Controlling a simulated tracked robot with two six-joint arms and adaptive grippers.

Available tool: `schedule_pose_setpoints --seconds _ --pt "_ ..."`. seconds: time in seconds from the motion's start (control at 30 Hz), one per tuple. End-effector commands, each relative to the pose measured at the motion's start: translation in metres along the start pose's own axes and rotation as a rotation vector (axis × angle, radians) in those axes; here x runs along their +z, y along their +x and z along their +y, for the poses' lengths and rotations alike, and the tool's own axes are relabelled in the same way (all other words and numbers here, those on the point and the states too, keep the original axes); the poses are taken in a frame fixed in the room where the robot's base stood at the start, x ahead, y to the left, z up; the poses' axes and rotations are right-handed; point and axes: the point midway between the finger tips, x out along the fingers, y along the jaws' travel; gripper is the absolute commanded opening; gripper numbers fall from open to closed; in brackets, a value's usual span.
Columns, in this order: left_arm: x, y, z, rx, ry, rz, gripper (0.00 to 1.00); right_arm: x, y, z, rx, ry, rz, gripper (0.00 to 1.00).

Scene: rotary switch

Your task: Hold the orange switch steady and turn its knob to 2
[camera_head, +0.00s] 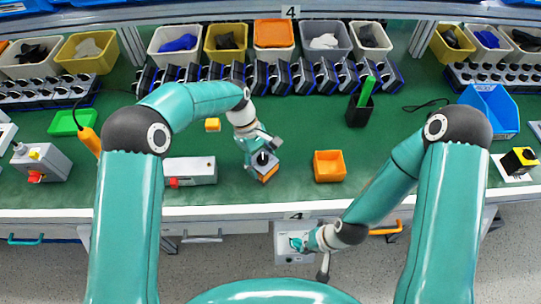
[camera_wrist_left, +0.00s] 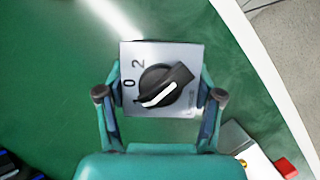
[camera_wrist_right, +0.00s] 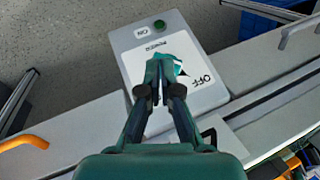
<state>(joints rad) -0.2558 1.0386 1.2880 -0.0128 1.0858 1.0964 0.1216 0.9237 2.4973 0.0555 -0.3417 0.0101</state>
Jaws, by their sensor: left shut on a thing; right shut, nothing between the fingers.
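The orange switch (camera_head: 267,173) sits on the green table, with a grey top plate and a black knob. My left gripper (camera_head: 262,152) is shut on it. In the left wrist view, the fingers (camera_wrist_left: 159,95) press on opposite sides of the grey plate (camera_wrist_left: 188,53). The black knob (camera_wrist_left: 165,86) is untouched between them. Its white stripe lies on the lower left side, away from the printed 2; the 0 is left of the knob. My right gripper (camera_head: 304,243) is shut and empty, away from the switch, beyond the table's front edge; its closed fingertips (camera_wrist_right: 166,70) show in its wrist view.
Below the right gripper is a grey power box (camera_wrist_right: 135,52) with a green button and ON and OFF labels. Several bins line the back.

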Motion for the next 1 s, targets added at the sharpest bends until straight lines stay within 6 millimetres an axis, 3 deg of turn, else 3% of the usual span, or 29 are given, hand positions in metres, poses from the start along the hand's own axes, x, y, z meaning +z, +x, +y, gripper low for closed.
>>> schedule_pose_setpoints --seconds 0.27,0.37,0.5,0.7,1.0 --pt "0.000 0.000 0.000 0.000 0.000 0.000 0.30 -0.011 -0.026 -0.058 0.038 0.047 0.041 0.00" --pt "0.000 0.000 0.000 0.000 0.000 0.000 0.30 -0.018 -0.043 -0.092 0.016 0.072 0.064 0.00" --pt "0.000 0.000 0.000 0.000 0.000 0.000 0.30 -0.057 -0.085 -0.135 -0.086 0.051 0.084 0.00" --pt "0.000 0.000 0.000 0.000 0.000 0.000 0.30 -0.094 -0.156 -0.178 -0.184 -0.018 0.109 0.00" --pt "0.000 0.000 0.000 0.000 0.000 0.000 0.30 -0.117 -0.255 -0.206 -0.250 -0.089 0.138 0.00"
